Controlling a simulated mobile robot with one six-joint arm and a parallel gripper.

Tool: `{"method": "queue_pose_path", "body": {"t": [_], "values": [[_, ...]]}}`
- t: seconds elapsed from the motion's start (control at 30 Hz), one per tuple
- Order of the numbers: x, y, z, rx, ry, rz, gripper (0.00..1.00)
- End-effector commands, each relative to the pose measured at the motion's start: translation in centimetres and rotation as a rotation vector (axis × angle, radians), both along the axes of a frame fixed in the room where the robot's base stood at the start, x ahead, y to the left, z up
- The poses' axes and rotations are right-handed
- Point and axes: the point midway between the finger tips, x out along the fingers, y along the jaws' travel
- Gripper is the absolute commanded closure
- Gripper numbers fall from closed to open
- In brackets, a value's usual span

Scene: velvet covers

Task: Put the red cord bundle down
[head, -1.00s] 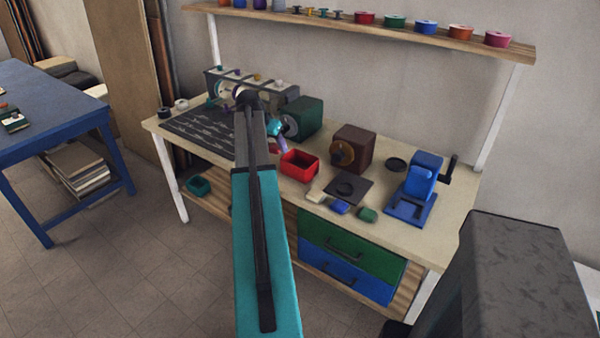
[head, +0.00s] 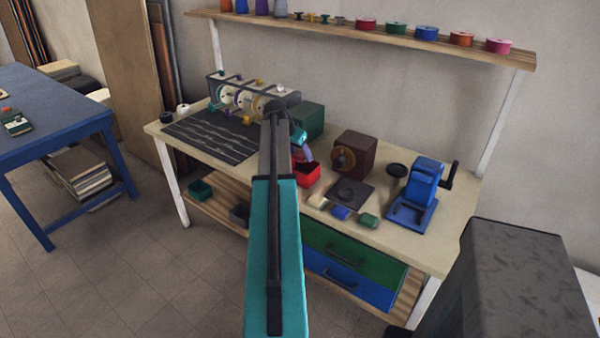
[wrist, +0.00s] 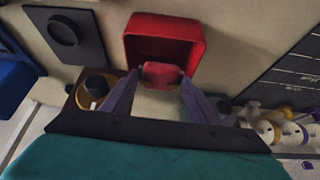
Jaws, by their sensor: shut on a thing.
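The red cord bundle (wrist: 162,73) is a small red piece between the two purple fingertips of my gripper (wrist: 161,76) in the wrist view. My gripper is shut on it. In the wrist view the bundle overlaps one edge of an open red tray (wrist: 133,45); I cannot tell how high above it is. In the head view my gripper (head: 304,156) is over the bench by the red tray (head: 308,178), whose left part is hidden behind my arm. The bundle is too small to make out there.
Right of the tray are a brown box (head: 353,151), a dark square plate (head: 349,192) and a blue cranked device (head: 421,190). A dark green box (head: 309,120) and a spool rack (head: 222,85) stand behind. A black mat (head: 208,137) lies left.

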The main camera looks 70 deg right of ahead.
Motion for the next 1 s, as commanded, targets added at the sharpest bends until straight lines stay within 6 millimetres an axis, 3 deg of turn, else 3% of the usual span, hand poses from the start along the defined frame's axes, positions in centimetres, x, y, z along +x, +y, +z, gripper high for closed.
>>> {"method": "queue_pose_path", "body": {"t": [0.4, 0.83, 1.0], "values": [[0.0, 0.0, -4.5, 0.001, 0.001, 0.000, 0.67], [0.0, 0.0, -4.9, 0.001, 0.001, 0.000, 0.67], [0.0, 0.0, -6.0, 0.001, 0.001, 0.000, 0.67]]}}
